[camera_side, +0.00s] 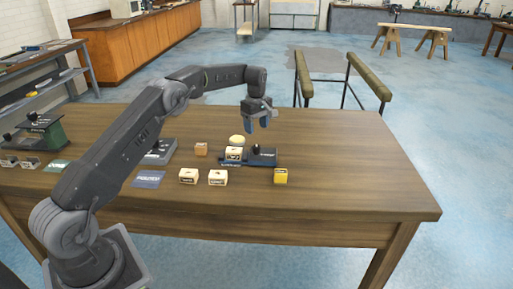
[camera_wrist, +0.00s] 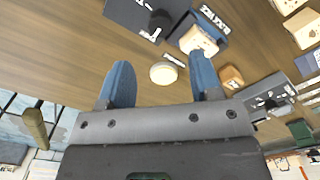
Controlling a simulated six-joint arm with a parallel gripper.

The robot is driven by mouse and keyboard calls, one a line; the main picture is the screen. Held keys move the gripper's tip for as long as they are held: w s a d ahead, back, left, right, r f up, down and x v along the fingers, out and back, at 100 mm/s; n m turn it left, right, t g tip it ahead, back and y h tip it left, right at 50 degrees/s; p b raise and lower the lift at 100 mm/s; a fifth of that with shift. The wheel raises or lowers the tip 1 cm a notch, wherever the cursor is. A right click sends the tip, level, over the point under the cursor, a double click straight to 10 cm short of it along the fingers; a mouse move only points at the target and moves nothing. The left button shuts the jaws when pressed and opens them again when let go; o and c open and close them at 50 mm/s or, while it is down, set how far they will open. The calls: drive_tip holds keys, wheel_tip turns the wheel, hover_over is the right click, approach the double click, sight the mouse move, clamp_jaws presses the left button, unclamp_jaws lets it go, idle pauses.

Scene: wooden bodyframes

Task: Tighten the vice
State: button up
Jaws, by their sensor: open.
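The vice (camera_side: 264,159) is a low dark blue-grey block with a black knob or handle on top, right of the table's middle. A wooden block (camera_side: 234,153) with dark lettering sits at its left side; I cannot tell whether the jaw touches it. In the wrist view the vice body (camera_wrist: 137,18) is at the top, with the wooden block (camera_wrist: 198,40) to its right, partly behind my right finger. My gripper (camera_side: 257,124) is open and empty, above and behind the vice. Its two blue fingers (camera_wrist: 160,64) stand apart in the wrist view.
A round cream disc (camera_side: 237,140) lies behind the wooden block. A grey device (camera_side: 160,152) and a green machine (camera_side: 40,134) stand left. The table's right end (camera_side: 370,165) is clear.

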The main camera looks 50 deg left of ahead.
sight(256, 146)
wheel_tip(256, 146, down, 9)
drive_tip(key=shift+f, duration=0.1)
idle(0.4)
drive_tip(key=c, duration=0.9)
